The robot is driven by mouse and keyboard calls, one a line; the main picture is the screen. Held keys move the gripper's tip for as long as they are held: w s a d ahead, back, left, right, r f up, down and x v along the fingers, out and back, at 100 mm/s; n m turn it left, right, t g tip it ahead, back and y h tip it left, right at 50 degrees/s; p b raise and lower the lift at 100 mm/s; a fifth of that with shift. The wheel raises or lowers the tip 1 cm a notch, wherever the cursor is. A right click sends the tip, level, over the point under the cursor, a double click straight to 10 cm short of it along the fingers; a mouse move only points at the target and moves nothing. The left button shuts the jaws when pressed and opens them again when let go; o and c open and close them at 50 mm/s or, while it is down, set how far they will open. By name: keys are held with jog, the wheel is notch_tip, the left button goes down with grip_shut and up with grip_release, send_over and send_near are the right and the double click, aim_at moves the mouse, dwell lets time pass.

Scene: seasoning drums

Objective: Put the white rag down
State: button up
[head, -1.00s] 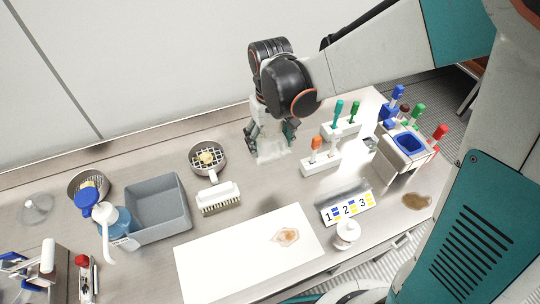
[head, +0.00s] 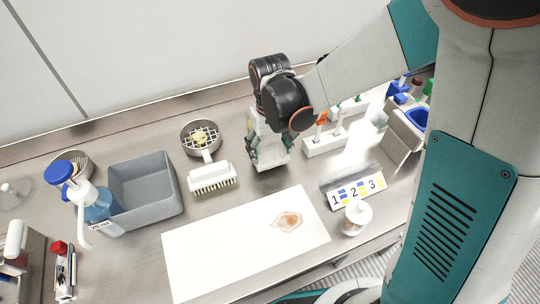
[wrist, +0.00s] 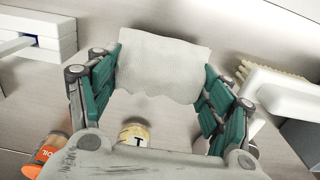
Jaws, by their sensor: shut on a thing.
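The white rag (head: 271,157) hangs between the fingers of my gripper (head: 268,153), over the worktop between the white brush and the marker rack. In the wrist view the rag (wrist: 165,65) is pale and thin, spread between the two green-padded fingers of my gripper (wrist: 162,75). The gripper is shut on it. I cannot tell whether its lower edge touches the worktop.
A white brush (head: 212,178), a strainer (head: 201,137) and a grey bin (head: 147,195) stand to the left. A white rack (head: 325,143) is close on the right. A white board (head: 235,250) with a brown stain (head: 287,221) lies in front. Bare worktop shows around the rag.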

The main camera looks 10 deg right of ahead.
aim_at(271, 147)
jog(key=shift+f+b, duration=0.35)
jog(key=shift+f, duration=0.65)
jog(key=shift+f, duration=0.15)
jog(key=o, duration=1.1)
notch_tip(271, 147, up, 12)
jog(key=p, duration=0.8)
jog(key=shift+r+p, duration=0.2)
jog(key=shift+p, duration=0.15)
jog(key=shift+d, duration=0.1)
